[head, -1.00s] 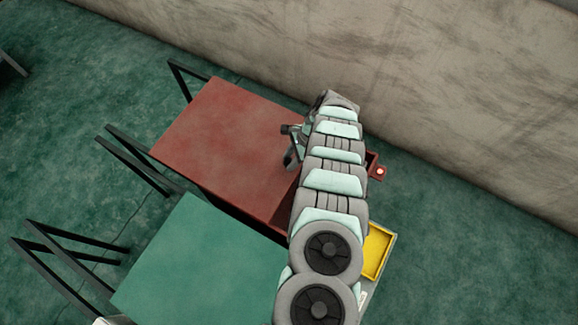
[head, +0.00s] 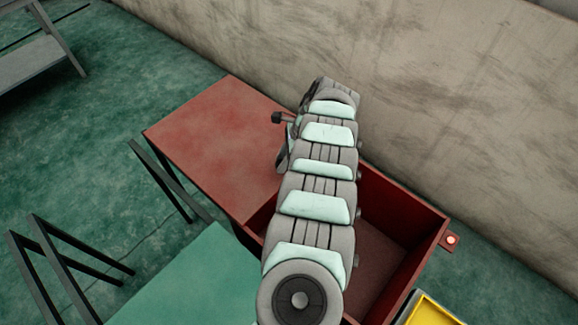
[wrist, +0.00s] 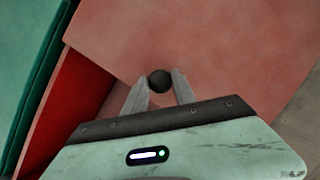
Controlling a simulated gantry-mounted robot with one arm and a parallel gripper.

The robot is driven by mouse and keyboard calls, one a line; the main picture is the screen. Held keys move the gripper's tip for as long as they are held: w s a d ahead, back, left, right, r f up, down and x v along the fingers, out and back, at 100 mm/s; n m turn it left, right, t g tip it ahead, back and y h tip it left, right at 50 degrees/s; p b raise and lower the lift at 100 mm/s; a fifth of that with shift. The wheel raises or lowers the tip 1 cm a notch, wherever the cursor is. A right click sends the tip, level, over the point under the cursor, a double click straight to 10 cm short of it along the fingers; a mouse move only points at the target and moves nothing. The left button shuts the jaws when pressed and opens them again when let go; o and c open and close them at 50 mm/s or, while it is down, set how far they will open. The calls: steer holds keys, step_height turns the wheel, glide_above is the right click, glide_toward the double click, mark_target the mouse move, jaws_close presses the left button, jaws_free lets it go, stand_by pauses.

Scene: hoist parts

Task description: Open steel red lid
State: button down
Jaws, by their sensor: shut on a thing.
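The red steel lid (head: 215,140) lies flat and is slid to the left, off part of its red box (head: 410,275). The box's right part is open and shows its inside. In the wrist view the lid (wrist: 220,45) fills most of the picture. A dark round knob (wrist: 159,81) stands on the lid. My gripper (wrist: 160,88) is shut on the knob, one finger on each side.
A green lid or top (head: 190,280) lies in front of the red one, with a yellow tray (head: 430,312) at the lower right. Black metal frames (head: 70,260) stand at the left. A concrete wall (head: 420,100) runs behind. A grey bench (head: 35,70) stands at the upper left.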

steer(key=shift+w+a, duration=0.15)
steer(key=c, duration=1)
jaws_free()
steer(key=shift+c, duration=0.2)
steer(key=p+v, duration=0.1)
steer(key=v, duration=0.9)
steer(key=shift+r+p, duration=0.35)
steer(key=shift+p, duration=0.05)
